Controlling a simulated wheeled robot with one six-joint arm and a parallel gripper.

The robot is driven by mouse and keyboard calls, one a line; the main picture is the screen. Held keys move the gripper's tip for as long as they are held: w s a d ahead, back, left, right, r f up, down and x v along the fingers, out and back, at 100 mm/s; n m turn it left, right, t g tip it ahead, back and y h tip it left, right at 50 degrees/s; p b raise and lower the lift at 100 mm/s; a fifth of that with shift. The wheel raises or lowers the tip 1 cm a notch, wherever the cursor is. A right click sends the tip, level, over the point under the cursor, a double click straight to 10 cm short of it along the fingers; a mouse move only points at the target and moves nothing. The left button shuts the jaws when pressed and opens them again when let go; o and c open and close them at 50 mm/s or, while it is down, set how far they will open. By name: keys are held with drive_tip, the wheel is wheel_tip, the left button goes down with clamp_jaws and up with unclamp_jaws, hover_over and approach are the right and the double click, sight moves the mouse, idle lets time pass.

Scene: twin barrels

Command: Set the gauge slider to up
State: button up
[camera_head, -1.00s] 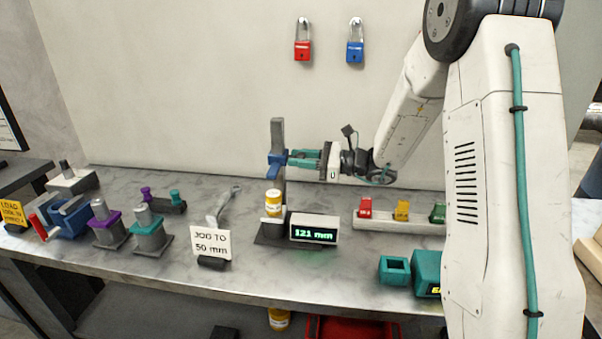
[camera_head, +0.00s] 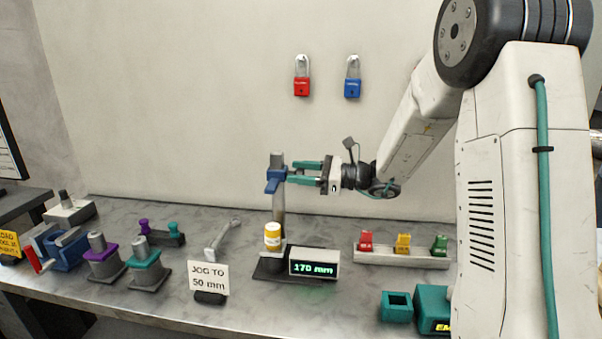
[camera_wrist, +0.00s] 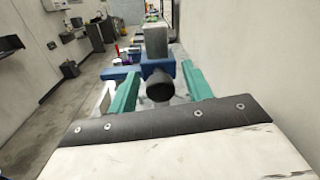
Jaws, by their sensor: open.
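The gauge is a grey upright column (camera_head: 278,222) on a dark base with a blue slider (camera_head: 273,182) near its top. Its display (camera_head: 314,267) reads 170 mm. My gripper (camera_head: 296,172) is open beside the slider, its teal fingers pointing left at it. In the wrist view the blue slider (camera_wrist: 125,71) lies ahead, with a dark round knob (camera_wrist: 160,87) on its near side. The knob sits between the two fingers of my gripper (camera_wrist: 158,88), with a visible gap to either side.
A sign (camera_head: 208,278) reads "JOG TO 50 mm". A rack with red, yellow and green blocks (camera_head: 402,256) is to the right. Red (camera_head: 302,89) and blue (camera_head: 353,88) padlocks hang on the wall.

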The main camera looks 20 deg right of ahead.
drive_tip(key=v, duration=0.7)
drive_tip(key=shift+s+d, duration=0.2)
drive_tip(key=shift+d, duration=0.1)
drive_tip(key=shift+f, duration=0.1)
drive_tip(key=s+a+f+n+g+h, duration=0.2)
drive_tip(key=s+a+n+g, duration=0.3)
drive_tip(key=s, duration=0.3)
drive_tip(key=s+a+f+n+g+h, duration=0.25)
drive_tip(key=s+n+g, duration=0.3)
drive_tip(key=s, duration=0.35)
drive_tip(key=s+r+n+t+h, duration=0.2)
drive_tip(key=s+r+n+h, duration=0.2)
drive_tip(key=s+n+h, duration=0.6)
drive_tip(key=shift+s+d+n, duration=0.3)
drive_tip(key=shift+s+n, duration=0.85)
drive_tip(key=shift+s, duration=2.5)
